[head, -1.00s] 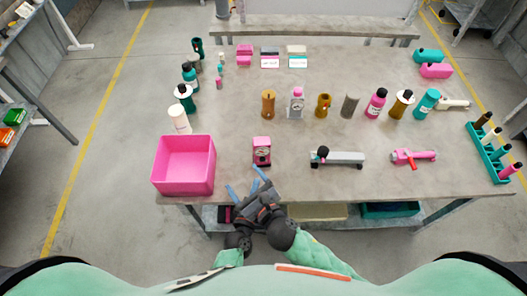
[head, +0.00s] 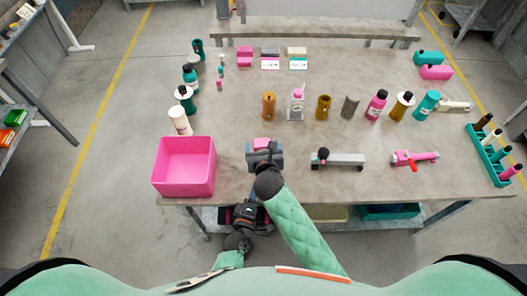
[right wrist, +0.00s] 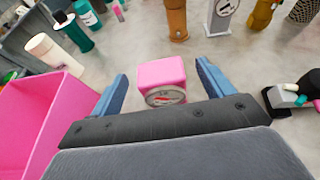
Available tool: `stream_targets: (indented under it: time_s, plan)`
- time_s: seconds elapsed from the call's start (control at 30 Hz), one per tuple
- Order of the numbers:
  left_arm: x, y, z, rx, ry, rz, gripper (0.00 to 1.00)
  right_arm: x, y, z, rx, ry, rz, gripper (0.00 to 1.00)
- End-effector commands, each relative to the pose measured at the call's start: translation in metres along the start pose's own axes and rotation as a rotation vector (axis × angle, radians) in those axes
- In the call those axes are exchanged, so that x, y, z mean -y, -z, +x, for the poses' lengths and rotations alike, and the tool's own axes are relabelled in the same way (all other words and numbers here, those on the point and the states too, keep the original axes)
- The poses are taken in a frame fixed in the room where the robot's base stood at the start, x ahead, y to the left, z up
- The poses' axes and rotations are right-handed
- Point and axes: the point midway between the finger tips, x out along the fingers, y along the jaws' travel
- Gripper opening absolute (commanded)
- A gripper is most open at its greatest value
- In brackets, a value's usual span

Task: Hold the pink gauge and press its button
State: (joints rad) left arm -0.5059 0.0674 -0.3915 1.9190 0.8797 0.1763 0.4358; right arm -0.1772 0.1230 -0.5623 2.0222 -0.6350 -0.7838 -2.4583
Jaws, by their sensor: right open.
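The pink gauge (head: 262,142) stands on the table to the right of the pink bin. In the right wrist view the gauge (right wrist: 161,75) shows its pink body and a round dial facing me. My right gripper (head: 264,151) is open over the gauge. Its blue fingers (right wrist: 161,70) stand on either side of the gauge, with a gap showing on both sides. My left gripper (head: 246,213) is low at the table's front edge, partly behind my right arm, and its fingertips are not clear. I cannot make out the gauge's button.
The open pink bin (head: 184,166) stands left of the gauge. A grey tool with a black knob (head: 340,159) and a pink tool with a red handle (head: 414,158) lie to the right. Several bottles and cylinders line the table behind the gauge. The front strip between is clear.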

Motion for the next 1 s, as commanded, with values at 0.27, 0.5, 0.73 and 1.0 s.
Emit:
stream_targets:
  time_s: [0.27, 0.5, 0.73, 1.0]
  plan:
    - [0.0, 0.0, 0.0, 0.0, 0.0, 0.0, 0.36, -0.001, 0.0, 0.034, 0.0, -0.002, 0.0, 0.8]
    - [0.0, 0.0, 0.0, 0.0, 0.0, 0.0, 0.36, -0.001, 0.0, 0.042, 0.0, -0.002, 0.0, 0.8]
    - [0.0, 0.0, 0.0, 0.0, 0.0, 0.0, 0.36, -0.001, 0.0, 0.043, 0.0, -0.002, 0.0, 0.76]
    - [0.0, 0.0, 0.0, 0.0, 0.0, 0.0, 0.34, -0.001, 0.0, 0.042, 0.0, -0.002, 0.0, 0.26]
